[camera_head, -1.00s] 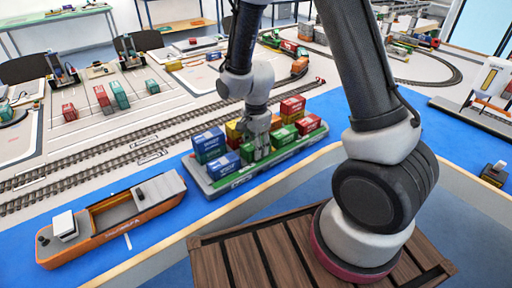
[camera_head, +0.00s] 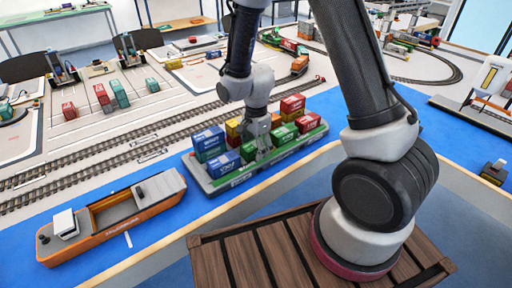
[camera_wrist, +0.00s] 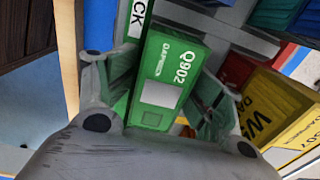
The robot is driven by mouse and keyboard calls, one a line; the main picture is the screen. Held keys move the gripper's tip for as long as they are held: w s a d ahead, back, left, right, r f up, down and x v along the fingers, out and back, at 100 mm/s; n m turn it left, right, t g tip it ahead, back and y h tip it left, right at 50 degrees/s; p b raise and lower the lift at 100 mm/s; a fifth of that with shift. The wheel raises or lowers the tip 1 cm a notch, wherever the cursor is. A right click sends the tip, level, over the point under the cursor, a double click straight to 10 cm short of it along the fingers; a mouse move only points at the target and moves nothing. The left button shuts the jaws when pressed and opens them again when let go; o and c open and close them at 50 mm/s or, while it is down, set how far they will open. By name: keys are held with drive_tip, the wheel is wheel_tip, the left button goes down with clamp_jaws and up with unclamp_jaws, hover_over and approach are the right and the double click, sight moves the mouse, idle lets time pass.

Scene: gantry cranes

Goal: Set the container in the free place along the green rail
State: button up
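A green container (camera_wrist: 168,72) marked Q902 sits between the two fingers of my gripper (camera_wrist: 165,88) in the wrist view. The fingers stand spread on its two sides and do not look clamped on it. It lies beside the green rail (camera_wrist: 136,22) with white lettering. In the head view my gripper (camera_head: 259,146) is over the middle of the container ship, and the green container (camera_head: 248,151) shows just below it. The ship's green rail (camera_head: 237,181) runs along its near side. Exact finger contact is hard to see.
Blue containers (camera_head: 209,143) stand at the ship's left part. Red containers (camera_head: 292,103) and other green ones stand to the right. A yellow container (camera_wrist: 278,112) is close to my right finger. An orange barge (camera_head: 118,216) lies at left on the blue surface.

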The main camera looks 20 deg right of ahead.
wheel_tip(320, 180, up, 12)
drive_tip(key=s+d+r+n+t, duration=0.1)
drive_tip(key=s+d+r+n, duration=0.25)
drive_tip(key=r, duration=0.25)
drive_tip(key=s+d+r+n+t, duration=0.1)
drive_tip(key=s+d+r+n, duration=0.2)
drive_tip(key=d+r, duration=0.3)
drive_tip(key=s+d+r+n+t, duration=0.1)
drive_tip(key=s+d+r+n, duration=0.1)
drive_tip(key=s, duration=0.4)
drive_tip(key=s+d+r+n+t, duration=0.1)
drive_tip(key=s+d+r+n, duration=0.2)
drive_tip(key=s+n, duration=0.3)
drive_tip(key=shift+s+d+r, duration=0.2)
drive_tip(key=shift+s+r, duration=0.05)
drive_tip(key=shift+r, duration=0.45)
